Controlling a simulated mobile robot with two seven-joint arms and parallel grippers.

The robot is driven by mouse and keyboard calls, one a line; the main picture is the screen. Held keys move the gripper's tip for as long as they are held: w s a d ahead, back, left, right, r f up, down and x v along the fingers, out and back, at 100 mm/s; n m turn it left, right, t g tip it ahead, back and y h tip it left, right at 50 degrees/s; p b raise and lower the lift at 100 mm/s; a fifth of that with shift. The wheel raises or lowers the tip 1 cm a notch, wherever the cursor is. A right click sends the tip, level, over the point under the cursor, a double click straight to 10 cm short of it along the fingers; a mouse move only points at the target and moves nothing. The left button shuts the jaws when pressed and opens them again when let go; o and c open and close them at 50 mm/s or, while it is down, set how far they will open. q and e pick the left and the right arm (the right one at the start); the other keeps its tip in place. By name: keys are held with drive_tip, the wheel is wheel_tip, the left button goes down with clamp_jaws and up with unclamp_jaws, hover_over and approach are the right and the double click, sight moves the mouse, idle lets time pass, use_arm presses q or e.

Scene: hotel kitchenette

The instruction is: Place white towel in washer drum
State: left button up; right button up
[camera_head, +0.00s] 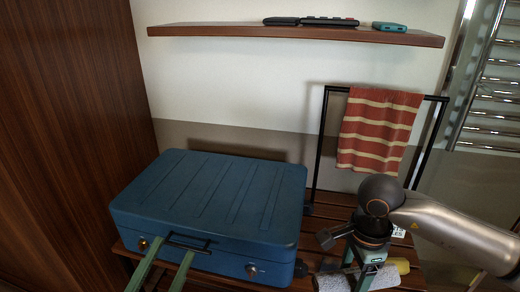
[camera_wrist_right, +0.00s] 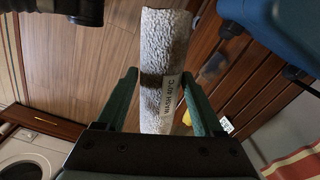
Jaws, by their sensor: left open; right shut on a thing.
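The white towel (camera_wrist_right: 165,55) is a rolled, nubbly cylinder with a printed wash label, seen in the right wrist view. My right gripper (camera_wrist_right: 159,78) is shut on it, with one green finger on each side. In the head view the towel (camera_head: 385,278) shows at the bottom right, partly hidden by that gripper, over or near the slatted rack; I cannot tell whether it touches it. My left gripper (camera_head: 172,250) is open and empty at the front of the blue suitcase, by its handle. A white washer (camera_wrist_right: 25,160) with a round door shows at the lower left of the right wrist view.
The blue suitcase (camera_head: 210,205) fills the left of the slatted rack (camera_head: 325,215). A red striped towel (camera_head: 378,128) hangs on the black rail behind. A small yellow thing (camera_head: 402,266) lies by the white towel. A wall shelf (camera_head: 230,31) holds small dark items.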

use_arm(q)
wheel_tip(320, 180, down, 6)
drive_tip(key=w+a+n+g+y+p, duration=0.2)
drive_tip(key=n+g+y+p, duration=0.3)
drive_tip(key=p, duration=0.9)
use_arm(e)
drive_tip(key=w+d+r+n+p, duration=0.1)
drive_tip(key=w+r+n+p, duration=0.4)
drive_tip(key=r, duration=1.5)
drive_tip(key=d+r+n+p, duration=0.1)
drive_tip(key=r+n+p, duration=0.5)
drive_tip(key=r+n, duration=1)
use_arm(q)
drive_tip(key=s+a+f+n+g+y, duration=0.1)
drive_tip(key=s+f+g, duration=0.6)
drive_tip(key=s+f, duration=0.1)
drive_tip(key=shift+s+y, duration=0.4)
drive_tip(key=shift+s, duration=0.15)
use_arm(e)
drive_tip(key=s+f+m, duration=0.4)
drive_tip(key=s+f, duration=0.5)
drive_tip(key=shift+s+a+f, duration=0.15)
drive_tip(key=shift+a+f, duration=0.1)
drive_tip(key=shift+f, duration=0.15)
use_arm(q)
drive_tip(key=shift+a+f, duration=0.1)
